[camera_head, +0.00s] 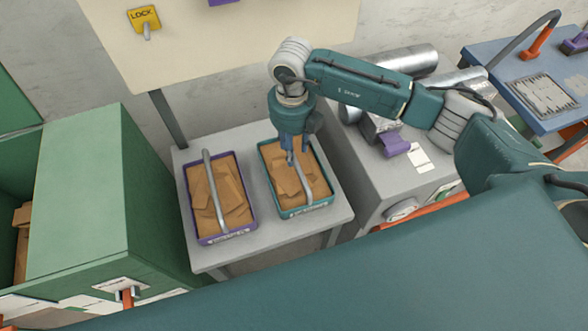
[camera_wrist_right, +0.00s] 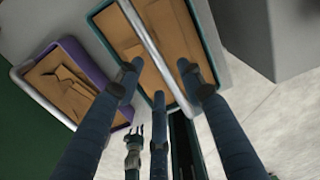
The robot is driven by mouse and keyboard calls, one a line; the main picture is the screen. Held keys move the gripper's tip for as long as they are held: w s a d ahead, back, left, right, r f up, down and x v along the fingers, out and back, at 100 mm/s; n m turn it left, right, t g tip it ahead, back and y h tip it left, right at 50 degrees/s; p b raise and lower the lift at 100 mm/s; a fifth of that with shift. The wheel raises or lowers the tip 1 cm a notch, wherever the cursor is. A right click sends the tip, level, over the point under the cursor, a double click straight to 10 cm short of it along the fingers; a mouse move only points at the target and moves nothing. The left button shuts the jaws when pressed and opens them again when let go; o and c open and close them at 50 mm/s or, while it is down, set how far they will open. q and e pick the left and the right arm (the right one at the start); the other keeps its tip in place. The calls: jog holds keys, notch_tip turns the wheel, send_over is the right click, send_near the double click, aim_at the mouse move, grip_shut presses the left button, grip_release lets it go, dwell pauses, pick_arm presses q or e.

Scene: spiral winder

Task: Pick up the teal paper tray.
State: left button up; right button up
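The teal paper tray (camera_head: 324,206) sits on the right half of a grey table, filled with brown paper pieces and spanned by a grey bar handle (camera_head: 301,176). It also shows in the right wrist view (camera_wrist_right: 203,23), with its handle (camera_wrist_right: 143,32) running lengthwise between my fingers. My right gripper (camera_head: 290,154) points down over the tray, its fingertips close to the handle.
A purple tray (camera_head: 250,204) with brown paper and a grey handle stands left on the grey table (camera_head: 262,221). A green cabinet (camera_head: 85,190) is at left. A grey machine (camera_head: 370,185) stands at right. A LOCK sign board (camera_head: 200,45) rises behind.

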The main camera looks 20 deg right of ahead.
jog(key=shift+s+f+p, duration=0.1)
jog(key=shift+f+p, duration=0.25)
jog(key=shift+f, duration=0.05)
notch_tip(320, 180, down, 4)
jog(key=shift+r+p, duration=0.2)
jog(key=shift+p, duration=0.55)
jog(key=shift+f, duration=0.35)
grip_shut()
jog(key=shift+r, duration=0.1)
jog(key=shift+w+r, duration=0.2)
jog(key=shift+r, duration=0.2)
notch_tip(320, 180, up, 19)
jog(key=b, duration=0.5)
jog(key=shift+s, duration=0.1)
